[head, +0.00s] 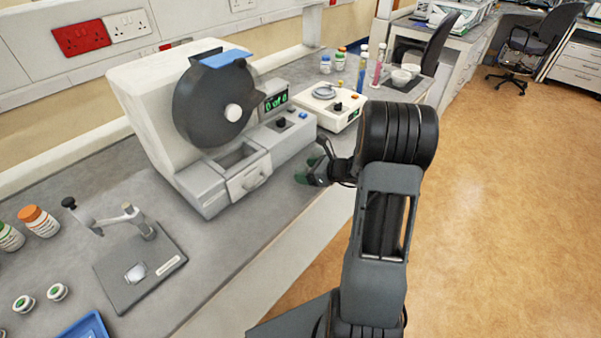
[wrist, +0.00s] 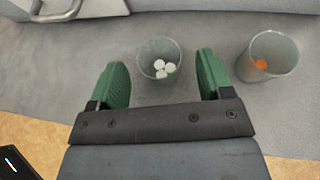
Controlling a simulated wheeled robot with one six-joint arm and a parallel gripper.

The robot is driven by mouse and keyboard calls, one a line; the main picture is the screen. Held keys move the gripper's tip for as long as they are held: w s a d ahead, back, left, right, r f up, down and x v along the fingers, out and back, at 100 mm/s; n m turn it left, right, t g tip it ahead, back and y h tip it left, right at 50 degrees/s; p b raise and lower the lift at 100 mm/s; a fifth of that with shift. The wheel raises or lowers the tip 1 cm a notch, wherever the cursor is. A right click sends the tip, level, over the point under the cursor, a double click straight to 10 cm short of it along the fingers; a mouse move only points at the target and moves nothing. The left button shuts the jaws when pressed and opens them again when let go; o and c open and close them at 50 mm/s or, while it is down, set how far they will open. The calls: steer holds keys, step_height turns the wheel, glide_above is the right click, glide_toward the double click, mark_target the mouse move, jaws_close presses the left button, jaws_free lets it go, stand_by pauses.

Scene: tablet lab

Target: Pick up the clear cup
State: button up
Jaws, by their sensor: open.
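A clear cup (wrist: 146,58) holding several white tablets (wrist: 161,68) stands upright on the grey bench in the wrist view, just ahead of and between my fingers. A second, larger-looking clear cup (wrist: 285,52) with an orange tablet (wrist: 261,65) inside stands to the right, outside my right finger. My gripper (wrist: 162,64) has two green fingers spread apart, with nothing held. In the head view my gripper (head: 317,168) hangs over the bench's front edge area, right of the big machine. I cannot make out either of these cups in the head view.
A large white machine (head: 150,110) with a dark disc stands left of my gripper. A small white device (head: 330,112) is behind it. Bottles, tubes and white bowls (head: 402,77) stand farther back. A stand (head: 140,262) and a blue tray (head: 85,327) are at left front.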

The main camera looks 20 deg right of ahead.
steer(key=shift+x, duration=1.25)
steer(key=c, duration=0.8)
